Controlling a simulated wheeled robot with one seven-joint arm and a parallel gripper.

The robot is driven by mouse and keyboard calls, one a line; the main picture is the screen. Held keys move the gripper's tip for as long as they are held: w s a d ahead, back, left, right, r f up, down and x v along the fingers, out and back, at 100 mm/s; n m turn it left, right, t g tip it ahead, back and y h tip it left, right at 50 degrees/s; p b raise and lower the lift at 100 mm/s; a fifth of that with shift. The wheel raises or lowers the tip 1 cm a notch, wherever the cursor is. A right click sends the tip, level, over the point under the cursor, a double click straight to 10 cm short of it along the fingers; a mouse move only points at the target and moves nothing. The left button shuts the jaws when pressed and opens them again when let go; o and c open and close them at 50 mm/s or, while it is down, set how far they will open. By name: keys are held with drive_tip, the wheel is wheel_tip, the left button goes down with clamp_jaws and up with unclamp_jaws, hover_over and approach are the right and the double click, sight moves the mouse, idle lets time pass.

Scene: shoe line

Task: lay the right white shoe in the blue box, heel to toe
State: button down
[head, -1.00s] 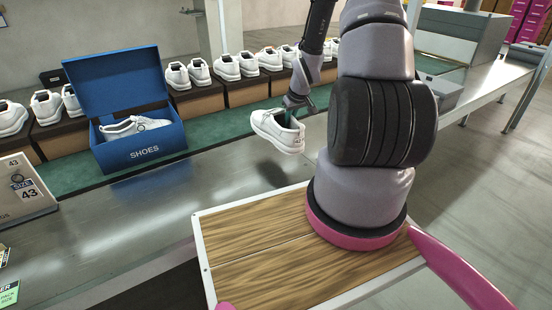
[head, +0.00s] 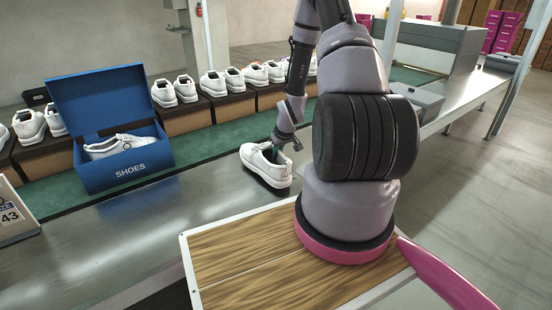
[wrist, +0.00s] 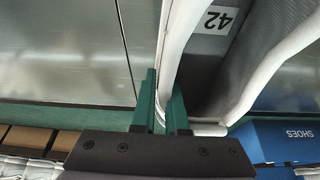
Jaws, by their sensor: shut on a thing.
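A white shoe (head: 262,165) hangs from my gripper (head: 275,150) over the metal bench, its toe to the upper left and its heel toward the camera. In the wrist view, the green fingers (wrist: 162,112) are shut on the shoe's collar wall (wrist: 176,55), and a "42" label shows inside. The open blue box (head: 128,172), marked SHOES, stands to the left with its lid up at the back. Another white shoe (head: 115,144) lies in it, toward the back. The box front also shows at lower right in the wrist view (wrist: 285,135). The box floor is mostly hidden.
Several white shoes on brown boxes (head: 187,120) line the back of the green belt (head: 205,147). A size sign (head: 14,222) stands at the left edge. The metal bench (head: 150,215) is clear between box and held shoe. My wooden deck lies in front.

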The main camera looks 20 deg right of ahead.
drive_tip(key=shift+f, duration=0.6)
drive_tip(key=shift+f, duration=0.1)
drive_tip(key=c, duration=0.9)
unclamp_jaws()
drive_tip(key=shift+f, duration=0.1)
drive_tip(key=shift+c, duration=0.2)
